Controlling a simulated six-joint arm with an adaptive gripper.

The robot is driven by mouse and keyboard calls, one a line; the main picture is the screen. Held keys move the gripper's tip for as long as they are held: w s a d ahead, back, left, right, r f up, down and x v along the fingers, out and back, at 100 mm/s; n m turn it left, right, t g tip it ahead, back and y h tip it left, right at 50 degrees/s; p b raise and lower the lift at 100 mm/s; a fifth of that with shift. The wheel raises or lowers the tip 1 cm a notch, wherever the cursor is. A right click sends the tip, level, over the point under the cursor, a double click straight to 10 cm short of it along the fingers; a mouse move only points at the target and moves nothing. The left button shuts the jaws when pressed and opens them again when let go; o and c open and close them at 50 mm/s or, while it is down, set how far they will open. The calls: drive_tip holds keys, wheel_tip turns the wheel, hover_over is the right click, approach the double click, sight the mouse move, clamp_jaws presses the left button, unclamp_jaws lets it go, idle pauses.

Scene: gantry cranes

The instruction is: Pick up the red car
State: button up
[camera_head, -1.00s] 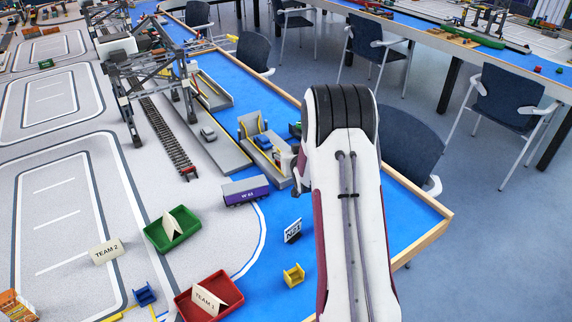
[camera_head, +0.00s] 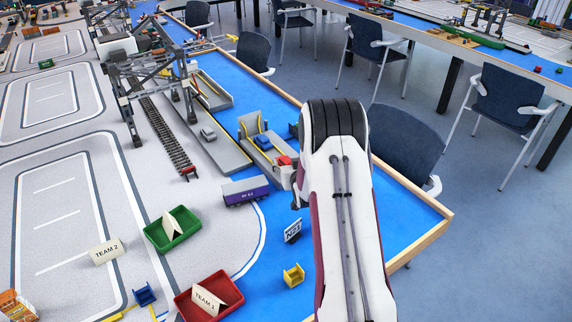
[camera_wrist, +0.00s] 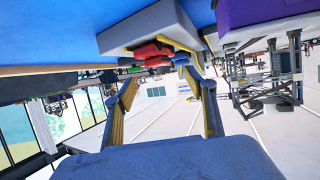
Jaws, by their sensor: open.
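The red car (camera_head: 284,160) sits at the near right end of a grey ferry-like deck (camera_head: 272,172) on the blue water surface. It shows in the wrist view (camera_wrist: 150,50), with the image upside down. A blue car (camera_head: 262,141) stands behind it on the same deck, and its edge shows in the wrist view (camera_wrist: 181,58). My gripper (camera_wrist: 160,74) is open, with its two yellowish fingers spread apart and nothing seen between the pads. The red car appears beyond the fingertips, apart from them. In the head view my arm hides most of the gripper.
A purple wagon (camera_head: 246,190) stands left of the deck. A grey car (camera_head: 208,133) is on the quay, near a gantry crane (camera_head: 150,90). Green (camera_head: 171,231) and red (camera_head: 209,298) trays, a yellow holder (camera_head: 293,275) and a small sign (camera_head: 292,230) stand nearer.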

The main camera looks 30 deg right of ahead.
sight(287, 163)
drive_tip(key=shift+f, duration=0.4)
drive_tip(key=shift+f, duration=0.55)
drive_tip(key=shift+x, duration=2.5)
drive_tip(key=shift+r, duration=0.15)
drive_tip(key=shift+c, duration=0.5)
drive_tip(key=c, duration=1.3)
